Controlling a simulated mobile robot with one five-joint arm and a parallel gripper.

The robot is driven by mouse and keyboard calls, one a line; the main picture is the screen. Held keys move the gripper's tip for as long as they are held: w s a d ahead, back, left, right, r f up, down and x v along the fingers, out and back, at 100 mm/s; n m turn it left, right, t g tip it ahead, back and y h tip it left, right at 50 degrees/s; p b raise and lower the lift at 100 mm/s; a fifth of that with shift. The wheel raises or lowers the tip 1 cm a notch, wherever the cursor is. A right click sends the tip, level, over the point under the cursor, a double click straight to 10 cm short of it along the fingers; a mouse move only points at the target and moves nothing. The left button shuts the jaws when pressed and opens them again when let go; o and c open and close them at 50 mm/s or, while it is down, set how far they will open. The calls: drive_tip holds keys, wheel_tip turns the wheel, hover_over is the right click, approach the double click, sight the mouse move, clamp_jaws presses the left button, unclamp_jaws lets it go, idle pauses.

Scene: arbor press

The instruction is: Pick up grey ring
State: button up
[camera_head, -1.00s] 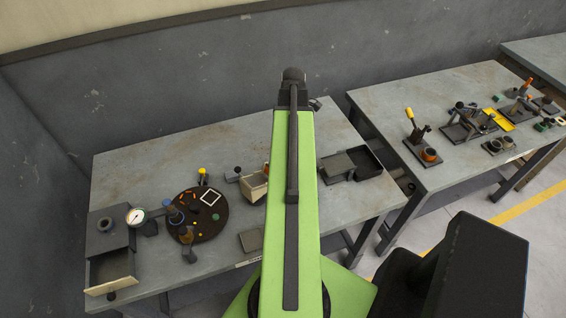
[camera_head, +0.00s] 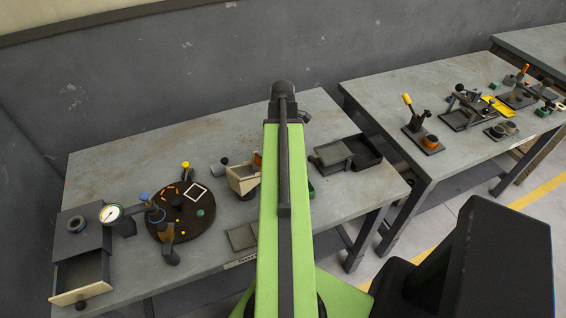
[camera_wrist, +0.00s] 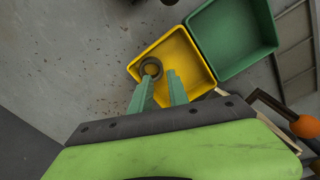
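A dark grey ring (camera_wrist: 152,67) lies in a yellow tray (camera_wrist: 152,52) in the wrist view. My gripper (camera_wrist: 160,78) points at the tray with its two green fingers apart. The left fingertip appears close to the ring's lower edge, and the right one is to the right of it. Nothing shows held between the fingers. I cannot tell the height of the fingertips above the ring. In the head view my raised arm hides the gripper, the yellow tray and this ring.
A green tray (camera_wrist: 233,38) adjoins the yellow one on the right. An orange ball (camera_wrist: 304,126) is at the right.

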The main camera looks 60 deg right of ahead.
wheel_tip(320, 180, down, 5)
drive_tip(key=b, duration=0.4)
drive_tip(key=shift+s+f+b, duration=0.15)
drive_tip(key=shift+b, duration=0.2)
drive_tip(key=shift+r, duration=0.2)
drive_tip(key=shift+c, duration=0.4)
clamp_jaws()
